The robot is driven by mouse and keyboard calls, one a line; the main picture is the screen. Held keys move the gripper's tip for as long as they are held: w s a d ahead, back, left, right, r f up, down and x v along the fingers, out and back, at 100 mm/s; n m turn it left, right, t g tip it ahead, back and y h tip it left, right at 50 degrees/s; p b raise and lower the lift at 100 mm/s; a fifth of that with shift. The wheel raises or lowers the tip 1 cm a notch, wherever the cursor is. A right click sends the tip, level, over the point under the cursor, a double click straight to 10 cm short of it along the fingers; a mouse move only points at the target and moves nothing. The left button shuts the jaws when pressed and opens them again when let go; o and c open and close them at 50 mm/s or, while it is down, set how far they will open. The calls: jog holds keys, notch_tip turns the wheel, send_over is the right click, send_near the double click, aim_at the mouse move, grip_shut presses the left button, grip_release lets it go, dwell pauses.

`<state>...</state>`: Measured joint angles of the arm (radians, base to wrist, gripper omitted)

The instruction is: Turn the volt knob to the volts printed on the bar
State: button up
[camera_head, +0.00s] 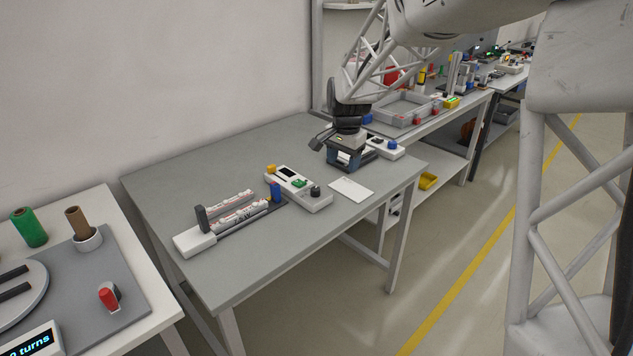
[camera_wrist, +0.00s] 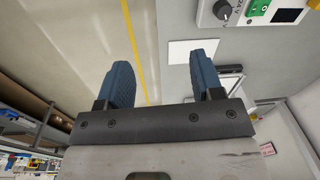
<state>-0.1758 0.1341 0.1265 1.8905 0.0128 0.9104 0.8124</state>
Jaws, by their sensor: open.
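A white control box (camera_head: 300,189) lies mid-table with a yellow part, a dark display, a green switch and a dark volt knob (camera_head: 315,192). In the wrist view the knob (camera_wrist: 222,10) is at the top right edge, partly cut off, with a white pointer mark. A bar (camera_head: 238,213) with pale tubes lies left of the box. Dark print shows on it, too small to read surely. My gripper (camera_head: 345,160) is open and empty, behind and right of the box. Its blue fingers (camera_wrist: 162,68) are apart from the knob.
A white card (camera_head: 351,189) lies flat right of the box. Another white device with a blue knob (camera_head: 392,143) is beside my gripper. The grey table (camera_head: 300,245) is clear in front.

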aim_at(316, 189)
jog(key=w+a+f, duration=0.2)
jog(key=w+f, duration=0.1)
jog(key=w, duration=0.1)
jog(key=w+a+f+m, duration=0.1)
jog(key=w+a+f, duration=0.2)
jog(key=w+f, duration=0.1)
jog(key=w+a+f+m, duration=0.1)
jog(key=w+a+f, duration=0.1)
jog(key=w+f, duration=0.1)
jog(key=shift+w+a+f+g, duration=0.15)
jog(key=shift+w+a+g, duration=0.15)
jog(key=shift+w, duration=0.2)
jog(key=shift+w+f, duration=0.1)
jog(key=shift+f, duration=3.8)
jog(key=shift+c, duration=0.4)
jog(key=c, duration=0.9)
jog(key=shift+o, duration=0.2)
